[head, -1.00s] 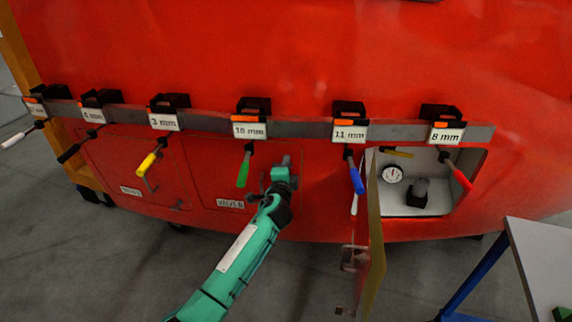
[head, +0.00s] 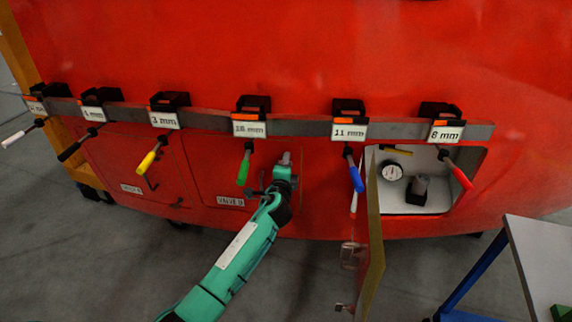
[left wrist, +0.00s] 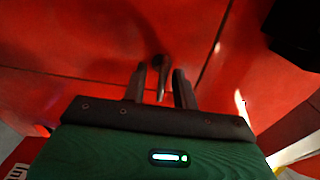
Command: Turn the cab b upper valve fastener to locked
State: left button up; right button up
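The closed red hatch marked VALVE B (head: 215,178) is in the lower middle of the head view. My left gripper (head: 285,160) is at its right edge. In the left wrist view, a dark fastener handle (left wrist: 159,68) stands out from the red panel beside a seam. The two fingers of my left gripper (left wrist: 159,84) lie on either side of it, with gaps visible, so the gripper looks open around the handle. In the head view the gripper hides the fastener, and its lock position cannot be told. My right gripper is not in view.
A grey rail (head: 295,129) with several labelled tools hangs above; the green-handled tool (head: 244,168) and blue-handled tool (head: 356,176) flank my gripper. An open hatch door (head: 374,240) sticks out at right beside a compartment with a gauge (head: 392,171). A table (head: 540,255) stands lower right.

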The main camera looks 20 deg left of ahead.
pick_arm(q)
jog(key=s+d+b, duration=0.1)
jog(key=s+d, duration=0.1)
jog(key=s, duration=1.1)
jog(key=shift+s+b, duration=0.35)
jog(key=shift+b, duration=0.05)
